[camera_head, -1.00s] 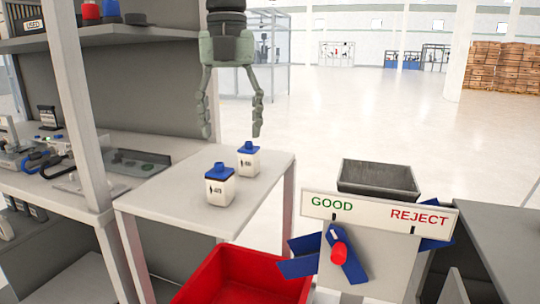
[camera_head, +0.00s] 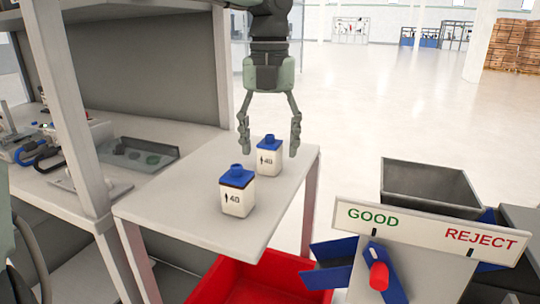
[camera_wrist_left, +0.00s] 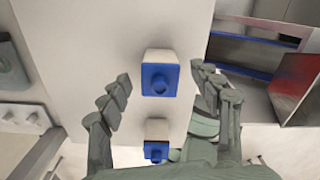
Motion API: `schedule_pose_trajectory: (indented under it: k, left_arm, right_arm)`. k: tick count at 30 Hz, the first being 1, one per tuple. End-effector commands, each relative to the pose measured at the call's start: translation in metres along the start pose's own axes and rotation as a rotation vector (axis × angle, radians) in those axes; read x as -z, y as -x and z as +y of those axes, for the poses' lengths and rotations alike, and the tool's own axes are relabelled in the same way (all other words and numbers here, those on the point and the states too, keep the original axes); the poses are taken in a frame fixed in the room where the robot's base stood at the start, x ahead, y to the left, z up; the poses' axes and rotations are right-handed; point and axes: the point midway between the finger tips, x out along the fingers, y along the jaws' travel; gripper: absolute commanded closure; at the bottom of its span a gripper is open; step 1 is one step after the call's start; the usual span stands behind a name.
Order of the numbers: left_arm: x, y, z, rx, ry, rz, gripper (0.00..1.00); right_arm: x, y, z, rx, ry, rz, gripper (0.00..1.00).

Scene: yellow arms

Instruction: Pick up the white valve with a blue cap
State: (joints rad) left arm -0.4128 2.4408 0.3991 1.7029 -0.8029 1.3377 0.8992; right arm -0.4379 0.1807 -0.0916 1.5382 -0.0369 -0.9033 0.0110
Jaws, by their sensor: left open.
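Two white valves with blue caps stand upright on the small table (camera_head: 190,215). The nearer valve (camera_head: 236,193) stands front left of the farther valve (camera_head: 267,157). My left gripper (camera_head: 269,151) points down with its fingers spread, one to each side of the farther valve in the head view. I see no finger contact with it. In the left wrist view, both fingers of the left gripper (camera_wrist_left: 160,85) are apart. One valve (camera_wrist_left: 158,75) shows between them and the other lower down (camera_wrist_left: 156,141), partly hidden at the palm. My right gripper is out of view.
A red bin (camera_head: 290,270) stands below the table's front right edge. A sorting stand with a GOOD/REJECT sign (camera_head: 430,231) and a grey bin (camera_head: 430,187) is at the right. A shelf post (camera_head: 72,130) rises at the left. Floor behind the table is clear.

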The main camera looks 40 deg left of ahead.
Motion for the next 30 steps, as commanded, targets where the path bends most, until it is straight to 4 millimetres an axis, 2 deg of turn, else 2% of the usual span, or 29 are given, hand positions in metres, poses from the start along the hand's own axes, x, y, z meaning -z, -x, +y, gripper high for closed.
schedule_pose_trajectory:
  k: [3,18,26,30]
  left_arm:
    - [0.0,0.0,0.0,0.0,0.0,0.0,0.36]
    - [0.0,0.0,0.0,0.0,0.0,0.0,0.97]
    - [0.0,0.003,0.0,0.0,0.0,-0.002,0.97]
    - [-0.001,0.021,-0.001,0.001,0.001,-0.006,0.97]
  right_arm:
    - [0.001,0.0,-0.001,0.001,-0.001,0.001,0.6]
    - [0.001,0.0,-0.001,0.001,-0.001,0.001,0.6]
    - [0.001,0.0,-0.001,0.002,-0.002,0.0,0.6]
    - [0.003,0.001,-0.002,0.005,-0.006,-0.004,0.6]
